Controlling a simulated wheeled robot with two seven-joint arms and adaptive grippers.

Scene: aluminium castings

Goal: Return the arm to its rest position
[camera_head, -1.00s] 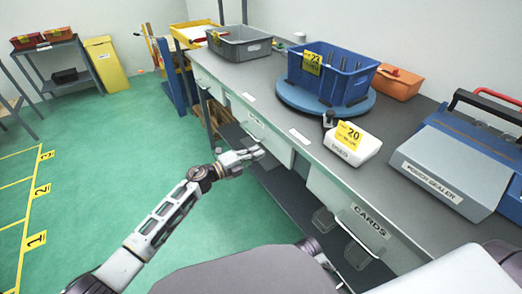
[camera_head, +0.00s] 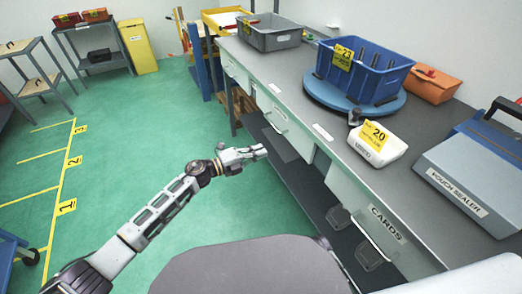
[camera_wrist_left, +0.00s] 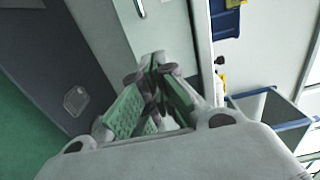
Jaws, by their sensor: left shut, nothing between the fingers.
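My left arm comes in from the lower left in the head view. Its gripper (camera_head: 258,152) is held over the green floor, in front of the workbench's drawer fronts. It is shut and empty. In the left wrist view the two fingers (camera_wrist_left: 158,68) meet at their tips, with nothing between them. A drawer front lies beyond the fingertips; I cannot tell how close it is. My right gripper is not in view.
The workbench (camera_head: 285,85) carries a grey bin (camera_head: 270,38), a blue bin (camera_head: 375,80) on a blue turntable (camera_head: 325,95), a white box (camera_head: 377,150), an orange box (camera_head: 432,87) and a pouch sealer (camera_head: 470,175). A yellow bin (camera_head: 137,48) stands at the back.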

